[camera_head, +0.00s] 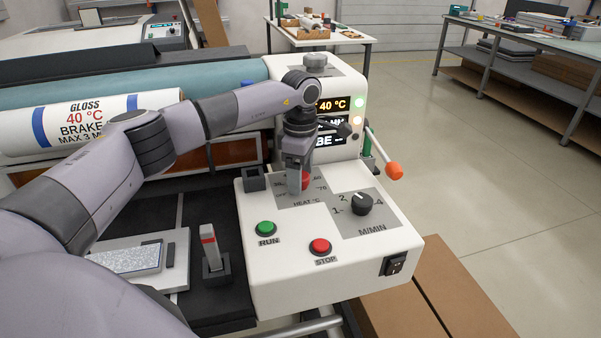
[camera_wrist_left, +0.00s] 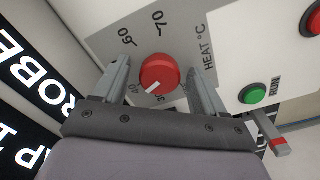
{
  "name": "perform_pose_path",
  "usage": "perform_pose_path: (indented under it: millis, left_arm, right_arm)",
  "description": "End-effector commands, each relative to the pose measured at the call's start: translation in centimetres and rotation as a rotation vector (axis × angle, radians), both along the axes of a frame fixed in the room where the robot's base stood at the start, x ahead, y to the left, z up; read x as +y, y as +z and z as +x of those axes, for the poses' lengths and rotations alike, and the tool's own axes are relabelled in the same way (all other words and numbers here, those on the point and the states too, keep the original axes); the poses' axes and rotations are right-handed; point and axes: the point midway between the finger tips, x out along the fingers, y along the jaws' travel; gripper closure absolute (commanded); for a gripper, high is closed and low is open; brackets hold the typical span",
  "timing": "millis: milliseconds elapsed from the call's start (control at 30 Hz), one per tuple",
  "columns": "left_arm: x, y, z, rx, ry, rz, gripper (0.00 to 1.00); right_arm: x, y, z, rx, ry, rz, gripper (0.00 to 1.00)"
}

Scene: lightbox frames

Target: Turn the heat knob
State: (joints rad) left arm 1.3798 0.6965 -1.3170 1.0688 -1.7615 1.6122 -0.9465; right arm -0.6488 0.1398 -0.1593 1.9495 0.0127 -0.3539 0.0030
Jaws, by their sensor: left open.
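The red heat knob (camera_wrist_left: 160,73) sits on a grey plate marked HEAT °C on the white control box (camera_head: 290,275). In the left wrist view its white pointer line aims toward the lower-left marks. My left gripper (camera_head: 298,188) is over the knob, fingers pointing down at the panel. In the left wrist view the open fingers (camera_wrist_left: 160,78) stand on either side of the knob, with gaps visible. In the head view the knob (camera_head: 306,181) is partly hidden behind the gripper. A display (camera_head: 333,105) above reads 40 °C.
A black speed knob (camera_head: 362,203) is to the right of the heat knob. A green RUN button (camera_head: 266,229) and a red STOP button (camera_head: 320,247) are nearer the front. An orange-tipped lever (camera_head: 394,171) stands at the box's right. A black switch (camera_head: 394,264) is on the front.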

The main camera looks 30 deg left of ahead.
Motion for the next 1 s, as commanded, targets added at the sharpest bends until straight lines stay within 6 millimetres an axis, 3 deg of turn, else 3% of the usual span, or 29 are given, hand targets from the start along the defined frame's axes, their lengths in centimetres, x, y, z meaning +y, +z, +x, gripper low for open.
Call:
perform_pose_path:
  millis: [167, 433, 600, 1000]
  left_arm:
    - [0.0, 1.0, 0.1, -0.003, 0.000, 0.000, 0.29]
    - [0.0, 5.3, 0.1, -0.004, 0.000, -0.001, 0.29]
    - [0.0, 6.9, 0.0, -0.002, -0.001, 0.000, 0.29]
    - [0.0, 7.2, 0.0, 0.000, 0.000, 0.000, 0.29]
  right_arm:
    - [0.0, -0.2, 0.0, 0.000, 0.000, 0.000, 0.57]
    - [0.0, -0.8, 0.0, 0.001, 0.000, 0.000, 0.57]
    - [0.0, -1.0, 0.0, 0.001, 0.000, 0.000, 0.57]
    - [0.0, -0.9, 0.0, 0.001, 0.000, 0.000, 0.57]
